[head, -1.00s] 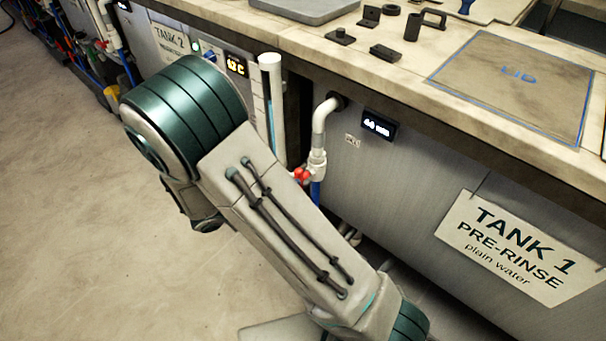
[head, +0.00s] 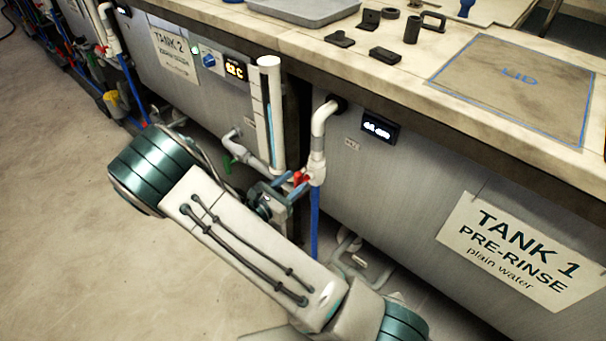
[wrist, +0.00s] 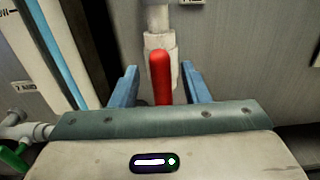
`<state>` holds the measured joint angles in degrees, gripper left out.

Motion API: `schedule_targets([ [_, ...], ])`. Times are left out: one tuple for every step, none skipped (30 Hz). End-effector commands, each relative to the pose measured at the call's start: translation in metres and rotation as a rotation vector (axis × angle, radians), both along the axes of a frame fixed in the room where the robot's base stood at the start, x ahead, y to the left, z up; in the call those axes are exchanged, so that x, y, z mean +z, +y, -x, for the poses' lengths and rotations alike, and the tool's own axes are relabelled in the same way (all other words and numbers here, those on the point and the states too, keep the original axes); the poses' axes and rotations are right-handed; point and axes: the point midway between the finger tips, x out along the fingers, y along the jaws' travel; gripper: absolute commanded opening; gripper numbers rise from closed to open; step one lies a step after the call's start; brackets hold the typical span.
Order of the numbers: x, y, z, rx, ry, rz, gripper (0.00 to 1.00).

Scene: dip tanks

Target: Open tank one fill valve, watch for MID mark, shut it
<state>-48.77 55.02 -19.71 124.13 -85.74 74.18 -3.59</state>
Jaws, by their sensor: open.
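The tank 1 fill valve has a red handle (head: 301,178) on a white pipe (head: 318,140) that comes out of the tank's front. In the wrist view the red handle (wrist: 161,76) stands between the two blue fingers of my gripper (wrist: 160,85), with a gap on each side. My gripper (head: 292,186) is open at the valve in the head view. A white vertical sight tube (head: 271,110) stands left of the valve; its marks are too small to read. The tank 1 sign (head: 515,245) and a small lit display (head: 380,128) are on the tank front.
Tank 2 (head: 172,55) is to the left, with a green-handled valve (wrist: 15,157) low beside my gripper. A blue hose (head: 315,225) hangs below the red valve. Several dark parts lie on the counter (head: 340,60). The floor (head: 60,180) at left is clear.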

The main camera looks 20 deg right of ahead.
Motion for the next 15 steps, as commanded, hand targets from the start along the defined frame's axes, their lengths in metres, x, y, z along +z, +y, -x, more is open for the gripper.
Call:
schedule_targets([
  [0.0,-0.009,-0.005,-0.003,0.001,0.001,0.42],
  [0.0,-0.013,-0.007,-0.003,0.001,0.0,0.42],
  [0.0,-0.018,-0.011,-0.002,0.001,0.001,0.42],
  [0.0,-0.021,-0.013,-0.002,0.001,0.001,0.42],
  [0.0,-0.024,-0.015,-0.002,0.001,0.001,0.42],
  [0.0,-0.027,-0.017,-0.001,0.001,0.0,0.42],
  [0.0,-0.029,-0.019,0.0,0.002,-0.001,0.42],
  [0.0,-0.03,-0.02,0.0,0.002,-0.001,0.42],
  [0.0,-0.032,-0.021,0.0,0.002,-0.001,0.42],
  [0.0,-0.033,-0.022,0.0,0.002,-0.001,0.42],
  [0.0,-0.034,-0.023,-0.001,0.002,-0.001,0.42],
  [0.0,-0.035,-0.023,0.0,0.002,-0.001,0.42],
  [0.0,-0.035,-0.023,0.0,0.001,0.0,0.42],
  [0.0,-0.036,-0.023,0.0,0.001,-0.002,0.42],
  [0.0,-0.036,-0.023,0.0,0.001,-0.002,0.42],
])
